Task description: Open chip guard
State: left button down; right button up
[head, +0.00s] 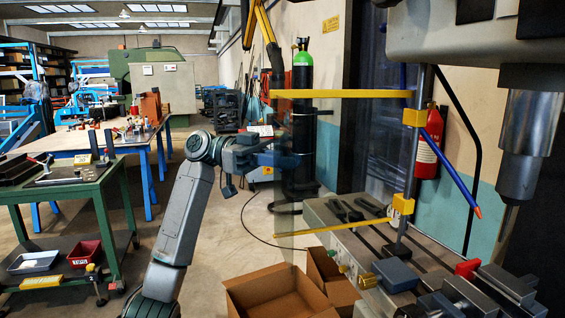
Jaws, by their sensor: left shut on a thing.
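The chip guard (340,94) is a clear panel with a yellow top bar and a yellow bottom edge. Yellow clamps (414,118) join it to an upright grey post on the drill press at the right. The panel stands out to the left of the post, away from the spindle (527,130). My left gripper (298,160) reaches in from the left and is shut on the guard's free left edge, about halfway up. The clear panel makes the fingertips hard to see. My right gripper is not in view.
The slotted machine table (352,238) holds a vise (495,285) and small blocks. A blue hose (452,175) hangs beside the post. Open cardboard boxes (268,292) stand on the floor below. A green bench (75,185) is at the left. A gas cylinder (302,75) stands behind the guard.

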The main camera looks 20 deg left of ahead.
pick_arm(q)
jog(key=c, duration=1.6)
grip_release()
jog(key=shift+d, duration=0.1)
